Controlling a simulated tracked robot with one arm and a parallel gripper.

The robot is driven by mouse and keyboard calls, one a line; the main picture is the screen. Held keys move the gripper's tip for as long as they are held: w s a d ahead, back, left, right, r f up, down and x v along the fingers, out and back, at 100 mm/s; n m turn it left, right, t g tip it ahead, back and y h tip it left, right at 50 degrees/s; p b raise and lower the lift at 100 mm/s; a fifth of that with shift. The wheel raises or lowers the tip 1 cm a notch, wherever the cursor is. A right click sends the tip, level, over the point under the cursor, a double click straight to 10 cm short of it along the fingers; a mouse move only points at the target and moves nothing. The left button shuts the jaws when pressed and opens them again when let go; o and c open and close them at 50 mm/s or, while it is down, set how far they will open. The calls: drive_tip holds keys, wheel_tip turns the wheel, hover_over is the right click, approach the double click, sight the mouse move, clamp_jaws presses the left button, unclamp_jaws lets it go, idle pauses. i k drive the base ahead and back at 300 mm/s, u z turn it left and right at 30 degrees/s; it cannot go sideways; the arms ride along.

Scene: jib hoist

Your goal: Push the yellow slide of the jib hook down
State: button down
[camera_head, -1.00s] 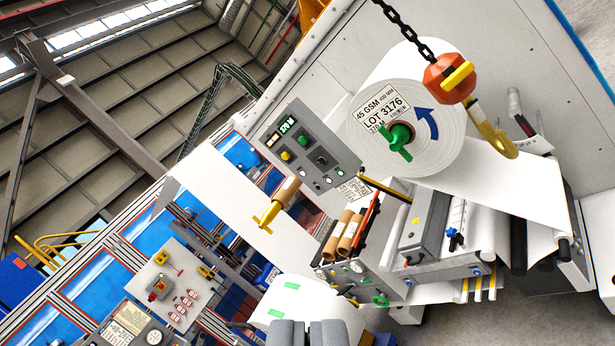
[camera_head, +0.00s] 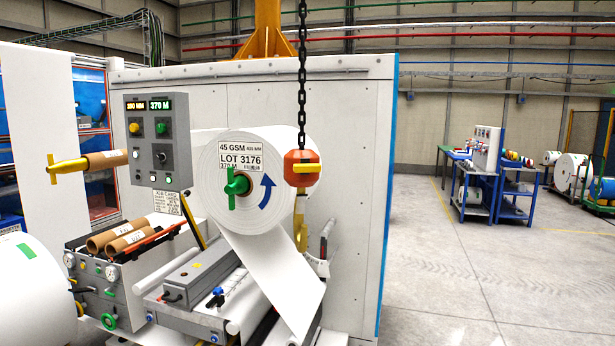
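The jib hook hangs upright on a dark chain (camera_head: 302,60) in the middle of the view. Its body is an orange-red block (camera_head: 291,171). The yellow slide (camera_head: 307,168) is a short horizontal bar on the front of that block. The yellow hook (camera_head: 301,228) hangs below the block, with its tip low. The hook hangs in front of the right edge of the white paper roll (camera_head: 262,150) labelled LOT 3176. My gripper is not in this view, so its distance from the slide cannot be seen.
A grey control panel (camera_head: 158,141) and a yellow-ended core (camera_head: 68,166) stand left of the roll. Rollers and a grey box (camera_head: 202,271) lie below. Open floor (camera_head: 450,270) lies at the right, with a blue workbench (camera_head: 478,190) further back.

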sight(305, 167)
drive_tip(key=k, duration=0.5)
drive_tip(key=u, duration=0.75)
drive_tip(key=i, duration=2)
drive_tip(key=z, duration=0.9)
